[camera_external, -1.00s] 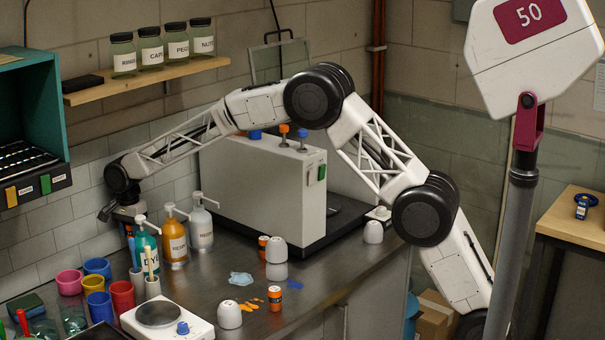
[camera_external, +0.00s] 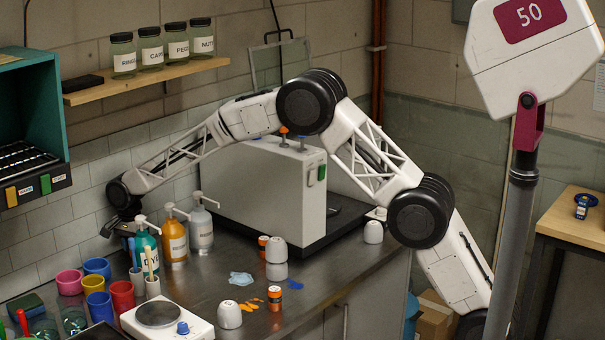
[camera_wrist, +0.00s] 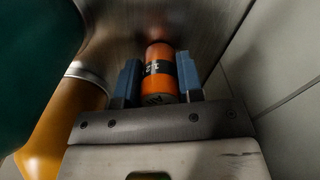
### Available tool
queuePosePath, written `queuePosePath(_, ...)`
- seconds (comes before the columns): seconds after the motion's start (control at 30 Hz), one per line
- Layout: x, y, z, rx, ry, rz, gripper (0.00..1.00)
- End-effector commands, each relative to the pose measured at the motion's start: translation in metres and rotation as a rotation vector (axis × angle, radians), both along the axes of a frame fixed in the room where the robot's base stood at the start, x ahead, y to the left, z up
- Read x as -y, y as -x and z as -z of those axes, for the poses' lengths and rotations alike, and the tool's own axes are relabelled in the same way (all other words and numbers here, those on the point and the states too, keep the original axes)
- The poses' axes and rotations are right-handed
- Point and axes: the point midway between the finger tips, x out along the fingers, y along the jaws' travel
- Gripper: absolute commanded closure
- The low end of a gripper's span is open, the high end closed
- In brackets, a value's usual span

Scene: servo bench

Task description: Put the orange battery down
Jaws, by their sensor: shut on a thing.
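The orange battery (camera_wrist: 160,72), with a black label band, sits between the two blue fingers of my gripper (camera_wrist: 158,62) in the wrist view. The gripper is shut on it. The metal bench top (camera_wrist: 125,35) shows beyond the battery; I cannot tell whether the battery touches it. In the external view my gripper (camera_external: 122,222) is low at the back left of the bench, close to the tiled wall and behind the teal bottle (camera_external: 147,245). The battery in its fingers cannot be made out there.
An amber bottle (camera_external: 174,240) and a grey bottle (camera_external: 200,228) stand right of the teal one; teal and amber shapes crowd the wrist view's left. Other orange batteries (camera_external: 274,298) (camera_external: 263,246) stand by white cups. Coloured cups (camera_external: 122,295) are in front.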

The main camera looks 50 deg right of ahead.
Motion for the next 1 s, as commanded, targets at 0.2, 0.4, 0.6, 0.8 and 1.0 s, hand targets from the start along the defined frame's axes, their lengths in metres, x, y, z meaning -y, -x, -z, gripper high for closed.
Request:
queuePosePath(0.2, -0.0001, -0.0002, -0.0008, 0.001, 0.0, 0.0, 0.96)
queuePosePath(0.4, -0.0001, -0.0002, 0.0024, 0.001, 0.0, 0.0, 0.96)
queuePosePath(0.6, -0.0001, -0.0002, 0.0022, 0.001, 0.0, 0.0, 0.4)
queuePosePath(0.8, 0.0, -0.0001, 0.0022, 0.001, 0.0, 0.0, 0.4)
queuePosePath(1.0, -0.0001, -0.0002, -0.0017, 0.001, 0.0, 0.0, 0.4)
